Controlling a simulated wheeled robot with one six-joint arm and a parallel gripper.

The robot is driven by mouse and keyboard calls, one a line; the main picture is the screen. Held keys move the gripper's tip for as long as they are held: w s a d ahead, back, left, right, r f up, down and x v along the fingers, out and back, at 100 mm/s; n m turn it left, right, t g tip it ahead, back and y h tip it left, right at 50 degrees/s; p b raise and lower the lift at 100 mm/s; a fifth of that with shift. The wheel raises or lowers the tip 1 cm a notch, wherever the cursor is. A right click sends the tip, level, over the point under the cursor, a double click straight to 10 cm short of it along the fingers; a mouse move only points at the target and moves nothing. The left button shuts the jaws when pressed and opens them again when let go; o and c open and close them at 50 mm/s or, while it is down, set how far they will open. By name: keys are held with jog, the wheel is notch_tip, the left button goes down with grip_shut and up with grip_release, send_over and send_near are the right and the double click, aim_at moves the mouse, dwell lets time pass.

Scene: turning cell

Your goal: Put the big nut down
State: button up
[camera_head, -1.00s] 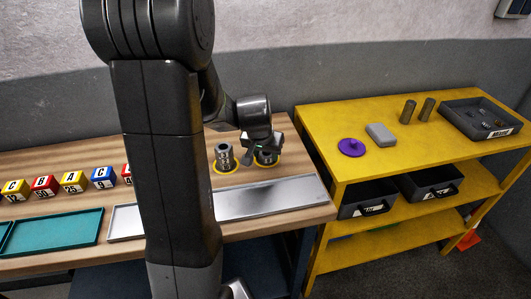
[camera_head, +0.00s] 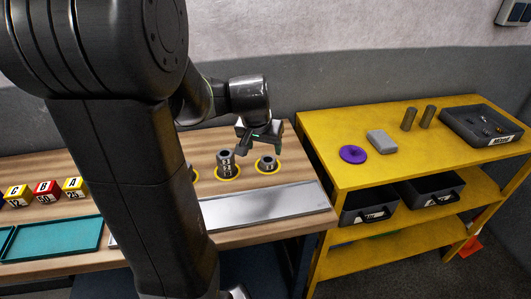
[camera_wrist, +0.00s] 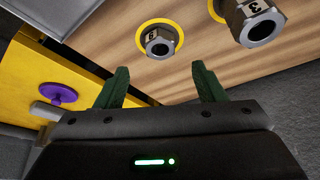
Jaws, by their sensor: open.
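A dark grey hex nut (camera_head: 267,163) sits in the right-hand yellow ring on the wooden bench. In the wrist view this nut (camera_wrist: 159,43) shows a hole and a marked side face, inside its ring. A taller dark stack of marked nuts (camera_head: 225,164) stands in the ring to its left; its end face (camera_wrist: 262,27) also shows in the wrist view. My gripper (camera_head: 262,144) is open and empty, just above the right-hand nut and apart from it. Its green fingertips (camera_wrist: 160,80) are spread wide with nothing between them.
A metal plate (camera_head: 270,203) lies along the bench front. Lettered blocks (camera_head: 45,190) and a teal tray (camera_head: 60,235) are at left. The yellow shelf (camera_head: 345,180) stands at right with a purple disc (camera_head: 353,154). My arm hides part of the bench and a third ring.

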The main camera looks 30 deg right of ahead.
jog(key=v, duration=0.3)
jog(key=shift+a+r, duration=0.1)
jog(key=shift+r, duration=0.1)
